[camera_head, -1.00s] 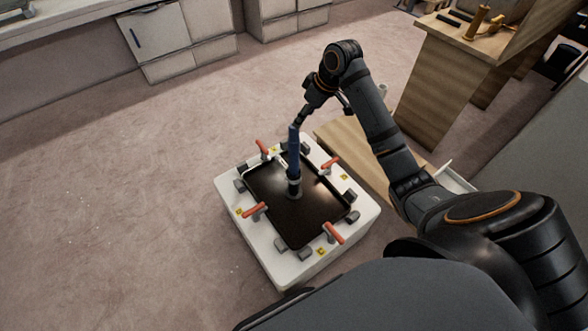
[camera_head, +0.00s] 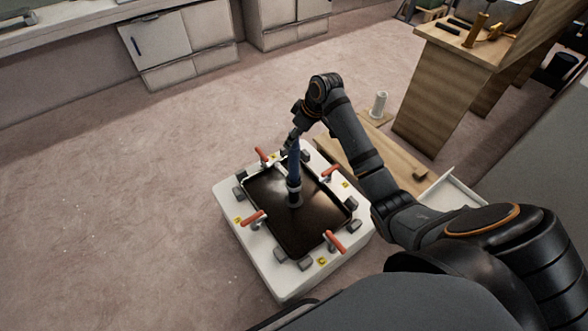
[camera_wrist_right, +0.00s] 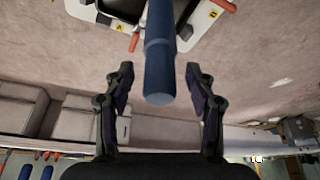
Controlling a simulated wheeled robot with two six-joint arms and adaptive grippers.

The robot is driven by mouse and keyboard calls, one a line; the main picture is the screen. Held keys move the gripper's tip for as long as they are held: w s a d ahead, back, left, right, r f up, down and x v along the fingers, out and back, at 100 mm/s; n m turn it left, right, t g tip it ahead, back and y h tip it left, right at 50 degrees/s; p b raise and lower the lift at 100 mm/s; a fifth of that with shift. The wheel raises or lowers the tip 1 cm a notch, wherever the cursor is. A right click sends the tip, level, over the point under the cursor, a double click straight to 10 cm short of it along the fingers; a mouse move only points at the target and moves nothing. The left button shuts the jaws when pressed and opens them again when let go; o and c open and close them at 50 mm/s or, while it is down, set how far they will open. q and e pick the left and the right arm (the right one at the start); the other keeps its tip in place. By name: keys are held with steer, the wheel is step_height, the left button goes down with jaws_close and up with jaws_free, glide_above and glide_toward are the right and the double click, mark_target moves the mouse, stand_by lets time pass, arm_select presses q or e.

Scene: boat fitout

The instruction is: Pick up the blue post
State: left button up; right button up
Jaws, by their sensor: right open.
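The blue post (camera_head: 294,170) stands upright on the dark panel (camera_head: 310,222) of the white fixture, its lower end in a small collar. My right gripper (camera_head: 293,139) is at the upper end of the post in the head view. In the right wrist view the right gripper (camera_wrist_right: 160,92) is open, and the top of the blue post (camera_wrist_right: 160,72) lies between its two fingers. There is a gap on both sides of it. My left gripper is not in view.
The white fixture (camera_head: 262,262) has several red-handled clamps and grey blocks around the panel. A wooden board (camera_head: 345,152) and a white spool (camera_head: 379,104) are beyond my right arm. A wooden bench (camera_head: 440,95) stands at the right. The floor at left is clear.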

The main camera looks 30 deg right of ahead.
steer(key=shift+w+a+f, duration=0.15)
steer(key=shift+f, duration=0.4)
steer(key=shift+r, duration=0.1)
jaws_close()
